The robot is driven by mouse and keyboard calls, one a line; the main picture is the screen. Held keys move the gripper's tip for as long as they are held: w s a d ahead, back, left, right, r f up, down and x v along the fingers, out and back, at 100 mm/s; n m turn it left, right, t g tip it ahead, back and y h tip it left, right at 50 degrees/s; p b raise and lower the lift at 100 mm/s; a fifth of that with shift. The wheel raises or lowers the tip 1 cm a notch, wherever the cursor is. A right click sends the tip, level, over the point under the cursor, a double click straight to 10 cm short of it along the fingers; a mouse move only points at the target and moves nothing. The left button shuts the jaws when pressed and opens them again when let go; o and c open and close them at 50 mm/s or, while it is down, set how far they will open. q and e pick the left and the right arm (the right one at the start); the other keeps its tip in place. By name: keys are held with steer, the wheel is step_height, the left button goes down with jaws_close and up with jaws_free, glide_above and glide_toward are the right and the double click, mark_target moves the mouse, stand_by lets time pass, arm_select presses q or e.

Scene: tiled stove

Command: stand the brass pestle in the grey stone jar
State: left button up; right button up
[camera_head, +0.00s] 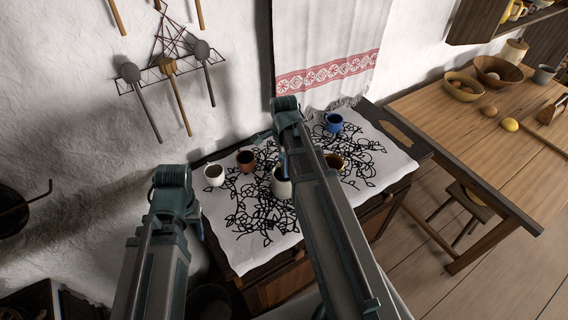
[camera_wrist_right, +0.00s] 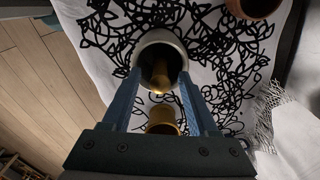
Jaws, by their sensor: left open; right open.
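The grey stone jar (camera_wrist_right: 177,43) shows its pale rim and dark inside at the top middle of the right wrist view. In the head view the jar (camera_head: 281,187) is partly hidden behind my right arm. The brass pestle (camera_wrist_right: 161,118) points into the jar's mouth, its lower part inside and its wide end toward the camera. Whether it touches the bottom is hidden. My right gripper (camera_wrist_right: 160,78) is open, with one finger on each side of the pestle and a gap visible. My left arm shows in the head view, but its gripper does not.
A white cup (camera_head: 214,175), a brown cup (camera_head: 245,160), a blue mug (camera_head: 333,122) and a brown mug (camera_head: 334,161) stand on the patterned cloth (camera_head: 240,225) around the jar. Tools hang on the wall at left. A wooden table (camera_head: 460,120) with bowls stands at right.

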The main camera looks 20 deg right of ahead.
step_height(320, 180, up, 11)
steer(key=p, duration=0.9)
steer(key=shift+f, duration=0.2)
arm_select(q)
step_height(320, 180, up, 10)
steer(key=shift+r, duration=0.2)
steer(key=shift+f, duration=0.1)
arm_select(e)
steer(key=shift+f, duration=0.15)
arm_select(q)
step_height(320, 180, down, 14)
steer(key=b, duration=1.3)
arm_select(e)
steer(key=s+a+f+n, duration=0.6)
steer(key=a+n, duration=0.4)
steer(key=n, duration=0.2)
steer(key=s+a+f+n+h, duration=0.1)
steer(key=s+a+f+n, duration=0.5)
steer(key=a+n, duration=0.4)
steer(key=shift+a+f+n, duration=0.25)
steer(key=shift+f+n, duration=0.55)
steer(key=shift+n, duration=0.1)
steer(key=shift+c, duration=0.2)
